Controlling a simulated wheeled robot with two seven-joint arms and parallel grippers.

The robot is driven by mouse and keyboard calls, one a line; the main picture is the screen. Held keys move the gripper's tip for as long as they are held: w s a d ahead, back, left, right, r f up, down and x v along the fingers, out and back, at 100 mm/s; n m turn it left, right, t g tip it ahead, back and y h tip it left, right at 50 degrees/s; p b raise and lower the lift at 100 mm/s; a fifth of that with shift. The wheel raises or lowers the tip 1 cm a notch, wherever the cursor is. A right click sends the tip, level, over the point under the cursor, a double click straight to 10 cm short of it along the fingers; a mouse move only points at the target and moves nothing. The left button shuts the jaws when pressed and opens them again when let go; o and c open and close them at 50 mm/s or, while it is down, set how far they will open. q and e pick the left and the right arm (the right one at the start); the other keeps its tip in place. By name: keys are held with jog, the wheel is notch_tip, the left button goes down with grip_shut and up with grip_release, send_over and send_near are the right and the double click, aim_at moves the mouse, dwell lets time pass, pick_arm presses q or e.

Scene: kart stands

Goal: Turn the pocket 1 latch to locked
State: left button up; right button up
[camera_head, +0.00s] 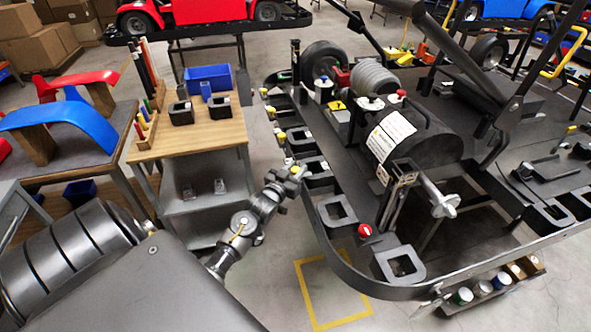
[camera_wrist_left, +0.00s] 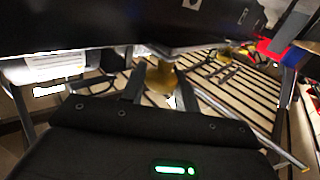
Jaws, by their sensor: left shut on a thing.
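My left gripper (camera_head: 291,173) is at the near-left rim of the kart stand (camera_head: 330,232). In the left wrist view its fingers (camera_wrist_left: 160,88) are shut on a yellow latch knob (camera_wrist_left: 161,74) below a dark edge. In the head view the knob is mostly hidden by the gripper, so its turn angle cannot be told. Several other yellow knobs, such as one farther along the rim (camera_head: 281,136), stand beside square pockets. A red knob (camera_head: 365,231) sits by the nearest pockets. No readable label shows which is pocket 1. My right gripper is not in view.
A wooden-topped cart (camera_head: 200,140) with a blue bin (camera_head: 208,78) and black blocks stands left of the stand. A table with red and blue curved panels (camera_head: 75,122) is farther left. Floor with a yellow outline (camera_head: 335,322) is clear in front.

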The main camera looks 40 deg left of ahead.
pick_arm(q)
jog(key=o, duration=0.9)
jog(key=shift+s+f, duration=0.1)
jog(key=shift+s, duration=0.2)
jog(key=s, duration=0.3)
jog(key=s+d+b, duration=0.1)
jog(key=s, duration=0.2)
jog(key=s+b, duration=0.1)
jog(key=s, duration=0.3)
jog(key=shift+d, duration=0.35)
